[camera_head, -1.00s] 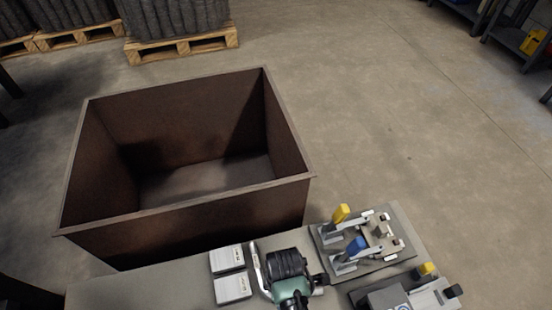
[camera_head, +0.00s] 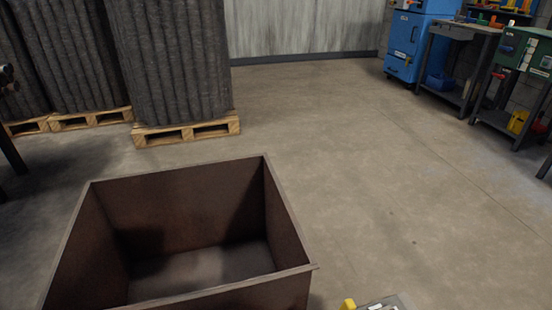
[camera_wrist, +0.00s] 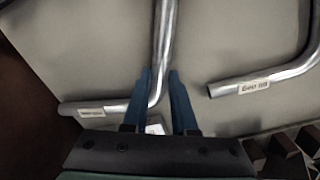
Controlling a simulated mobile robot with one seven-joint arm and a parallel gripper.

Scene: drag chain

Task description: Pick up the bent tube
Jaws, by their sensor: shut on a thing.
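In the wrist view, a shiny metal bent tube (camera_wrist: 164,30) runs down from the top edge between my fingers. It bends to the left and ends near a white label (camera_wrist: 92,113). My gripper (camera_wrist: 160,76) has two blue fingers, shut on this tube, one on each side of it. A second bent tube (camera_wrist: 285,72), with a white label, lies to the right, apart from my fingers. Neither the tubes nor my gripper show in the head view.
A pale grey surface (camera_wrist: 90,45) lies under the tubes. In the head view, an open brown bin (camera_head: 290,232) stands at lower left. Pallets (camera_head: 188,131) with dark stacks stand behind it. A blue cabinet (camera_head: 405,45) stands at back right. The floor (camera_head: 370,180) between is clear.

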